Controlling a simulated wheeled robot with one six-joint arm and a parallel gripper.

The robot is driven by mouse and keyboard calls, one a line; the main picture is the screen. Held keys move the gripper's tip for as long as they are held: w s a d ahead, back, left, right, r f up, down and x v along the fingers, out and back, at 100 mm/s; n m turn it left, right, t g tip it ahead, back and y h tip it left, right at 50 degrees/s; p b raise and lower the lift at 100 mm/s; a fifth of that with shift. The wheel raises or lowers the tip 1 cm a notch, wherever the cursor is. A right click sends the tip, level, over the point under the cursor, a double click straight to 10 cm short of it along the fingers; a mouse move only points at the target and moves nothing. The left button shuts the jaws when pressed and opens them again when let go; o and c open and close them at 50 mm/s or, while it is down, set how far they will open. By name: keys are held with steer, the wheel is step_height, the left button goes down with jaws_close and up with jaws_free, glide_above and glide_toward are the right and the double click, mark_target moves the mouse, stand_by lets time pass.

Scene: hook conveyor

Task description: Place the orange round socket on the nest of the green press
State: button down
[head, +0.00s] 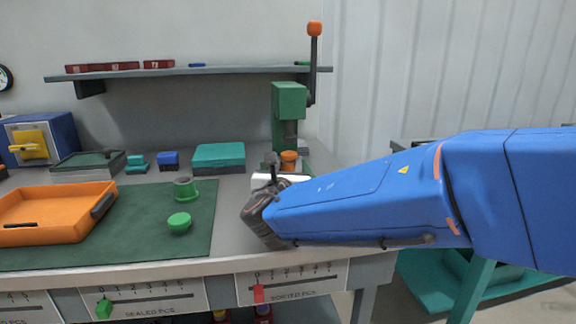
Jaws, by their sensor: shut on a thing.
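The green press (289,101) stands at the back right of the bench, its lever with an orange knob raised. The orange round socket (289,156) is under the press head, in front of its column. My gripper (280,163) is at the press, shut on the orange socket; one dark finger shows left of it. The nest is hidden behind my gripper and the socket, so I cannot tell whether the socket touches it.
A teal box (218,156) lies left of the press. A green mat (140,235) bears a green round piece (179,222), a green flanged piece (187,189) and an orange tray (55,213). A shelf (190,72) runs behind. My blue arm covers the right side.

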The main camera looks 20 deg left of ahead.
steer(key=shift+f, duration=0.1)
steer(key=c, duration=1.2)
jaws_free()
steer(key=shift+s, duration=0.1)
steer(key=v, duration=1.1)
steer(key=shift+s+d, duration=0.1)
steer(key=shift+s, duration=0.25)
